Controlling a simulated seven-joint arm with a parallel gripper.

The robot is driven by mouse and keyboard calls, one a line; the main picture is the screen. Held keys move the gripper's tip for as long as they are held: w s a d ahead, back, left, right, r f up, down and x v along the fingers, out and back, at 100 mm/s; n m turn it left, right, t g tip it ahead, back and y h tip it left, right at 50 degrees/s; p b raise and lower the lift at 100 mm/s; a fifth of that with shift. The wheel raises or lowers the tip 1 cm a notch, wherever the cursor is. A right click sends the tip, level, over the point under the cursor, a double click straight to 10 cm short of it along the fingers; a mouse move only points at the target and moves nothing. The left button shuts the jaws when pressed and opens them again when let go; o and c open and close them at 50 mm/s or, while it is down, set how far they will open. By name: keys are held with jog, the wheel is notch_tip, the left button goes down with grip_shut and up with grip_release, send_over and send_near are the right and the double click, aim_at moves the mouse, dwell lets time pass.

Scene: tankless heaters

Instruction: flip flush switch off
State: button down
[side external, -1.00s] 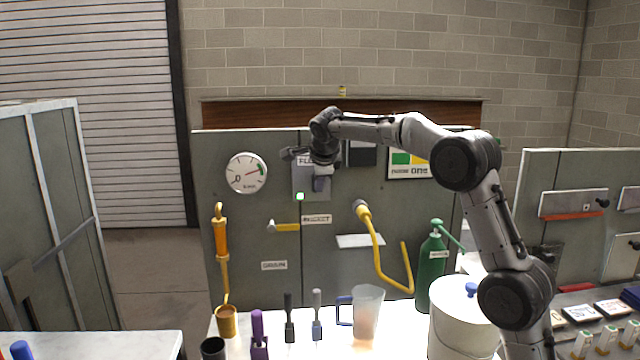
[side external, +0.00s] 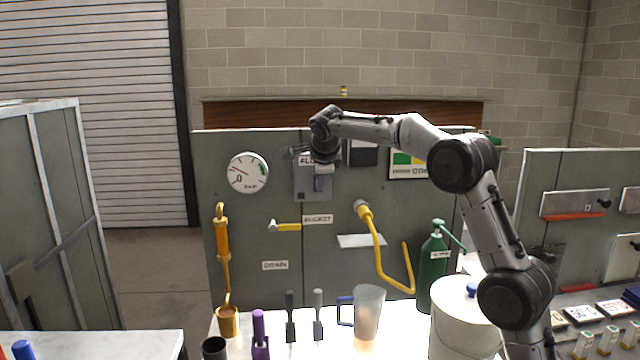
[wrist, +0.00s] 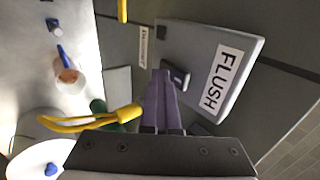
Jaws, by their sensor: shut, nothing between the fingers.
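The grey flush box (side external: 302,188) is on the upright panel, with its label partly hidden behind my gripper in the side view. In the wrist view, the box (wrist: 206,48) shows its full FLUSH label (wrist: 222,78). A dark switch (wrist: 178,77) sticks out of the box face beside the label. My gripper (wrist: 160,76) is shut and empty, its purple fingers together. The fingertips overlap the near edge of the switch in the wrist view; I cannot tell whether they touch it. My gripper (side external: 321,186) hides the switch in the side view. No green light shows on the box.
A round gauge (side external: 248,173) hangs left of the box. A yellow-handled valve (side external: 287,227) and a yellow hose (side external: 377,245) are lower on the panel. A clear pitcher (side external: 368,312), a white bucket (side external: 462,325) and a green bottle (side external: 432,270) stand below.

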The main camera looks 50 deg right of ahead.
notch_tip(320, 180, up, 2)
jog(key=shift+w+d+r, duration=0.1)
jog(key=shift+d, duration=0.05)
jog(key=s+a+r, duration=0.7)
jog(key=shift+s+a, duration=0.35)
jog(key=shift+a, duration=0.05)
jog(key=shift+r, duration=0.1)
jog(key=shift+s+f, duration=0.25)
jog(key=shift+f, duration=0.35)
